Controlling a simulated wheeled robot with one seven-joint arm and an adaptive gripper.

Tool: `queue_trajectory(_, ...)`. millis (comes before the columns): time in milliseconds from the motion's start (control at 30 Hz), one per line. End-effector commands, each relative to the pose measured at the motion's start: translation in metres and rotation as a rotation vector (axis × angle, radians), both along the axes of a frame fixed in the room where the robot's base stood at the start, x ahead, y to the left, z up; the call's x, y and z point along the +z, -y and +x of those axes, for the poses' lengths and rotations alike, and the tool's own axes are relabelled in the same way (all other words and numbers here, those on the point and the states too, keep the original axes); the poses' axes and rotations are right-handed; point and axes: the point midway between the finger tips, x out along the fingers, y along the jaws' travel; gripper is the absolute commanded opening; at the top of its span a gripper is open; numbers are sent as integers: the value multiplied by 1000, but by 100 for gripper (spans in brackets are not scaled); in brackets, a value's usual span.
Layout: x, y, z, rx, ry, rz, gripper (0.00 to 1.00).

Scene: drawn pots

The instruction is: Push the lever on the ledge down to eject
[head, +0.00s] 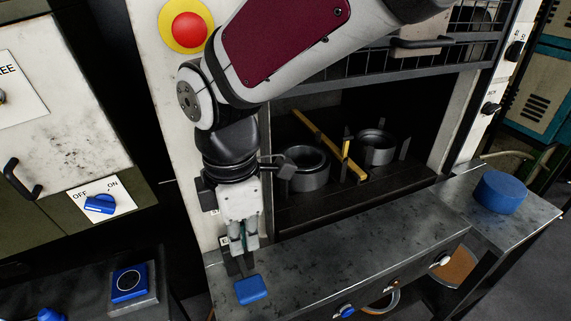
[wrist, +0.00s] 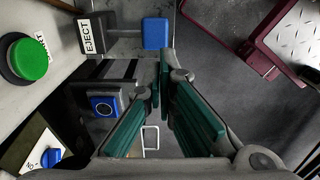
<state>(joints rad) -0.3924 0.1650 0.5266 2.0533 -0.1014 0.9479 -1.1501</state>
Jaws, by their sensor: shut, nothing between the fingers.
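The lever has a blue block handle (head: 251,290) at the left end of the grey metal ledge (head: 340,250). In the wrist view the blue handle (wrist: 155,33) sits at the end of a grey arm, beside a dark block labelled EJECT (wrist: 93,36). My gripper (head: 241,250) points down just above and behind the handle in the head view. In the wrist view its green fingers (wrist: 166,72) are together and empty, with their tips close to the handle. I cannot tell whether they touch it.
Two dark pots (head: 305,168) (head: 375,147) stand in the open bay behind the ledge. A blue cylinder (head: 500,192) sits at the ledge's right end. The middle of the ledge is clear.

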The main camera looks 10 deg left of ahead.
Motion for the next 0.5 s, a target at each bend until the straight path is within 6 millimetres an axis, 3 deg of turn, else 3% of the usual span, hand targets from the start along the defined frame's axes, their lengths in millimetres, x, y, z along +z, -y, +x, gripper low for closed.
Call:
queue_trajectory(167,-18,1,0,0,-4,-3,0)
queue_trajectory(500,-84,1,-1,0,-5,-5,0)
